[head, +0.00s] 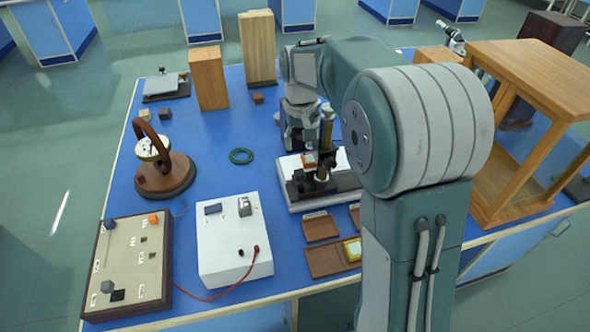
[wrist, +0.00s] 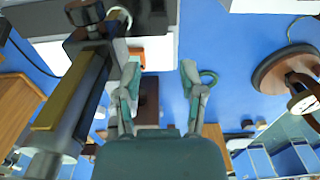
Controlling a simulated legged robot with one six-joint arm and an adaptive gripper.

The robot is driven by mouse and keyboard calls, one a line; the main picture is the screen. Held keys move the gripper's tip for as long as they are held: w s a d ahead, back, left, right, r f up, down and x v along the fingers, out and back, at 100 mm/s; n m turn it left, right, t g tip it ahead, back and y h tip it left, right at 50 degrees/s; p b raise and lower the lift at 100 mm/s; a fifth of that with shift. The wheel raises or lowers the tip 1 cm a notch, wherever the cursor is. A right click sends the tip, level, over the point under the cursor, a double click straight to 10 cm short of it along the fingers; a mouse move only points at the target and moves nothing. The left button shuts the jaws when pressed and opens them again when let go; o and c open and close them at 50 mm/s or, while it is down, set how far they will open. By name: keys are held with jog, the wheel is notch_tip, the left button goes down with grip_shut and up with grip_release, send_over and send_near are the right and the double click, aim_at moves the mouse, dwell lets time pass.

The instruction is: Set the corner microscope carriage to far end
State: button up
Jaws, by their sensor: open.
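A microscope on a carriage stands mid-bench, with a brass-and-black upright tube (head: 326,130) over a white base (head: 290,167) and a dark rail (head: 330,192). An orange-topped block (head: 309,160) sits by the tube. In the wrist view the tube (wrist: 72,95) fills the left side, close beside my gripper, and an orange patch (wrist: 136,54) shows past the left finger. My gripper (wrist: 160,68) is open with nothing held; its fingers point toward the bench. In the head view my gripper hangs just behind the tube, partly hidden. I cannot tell whether it touches the carriage.
A green ring (head: 241,156) lies left of the microscope. A white box (head: 232,237) with a red lead and a switch panel (head: 128,265) stand in front. A round-based gauge (head: 165,175) is at left. Wooden blocks (head: 208,78) stand behind; a wooden frame (head: 530,75) is at right.

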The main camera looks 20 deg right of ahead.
aim_at(299, 172)
notch_tip(299, 172, down, 10)
jog(key=shift+a+r, duration=0.1)
jog(key=shift+r, duration=0.15)
jog(key=shift+f, duration=0.35)
jog(key=shift+d, duration=0.3)
jog(key=shift+a, duration=0.1)
grip_shut()
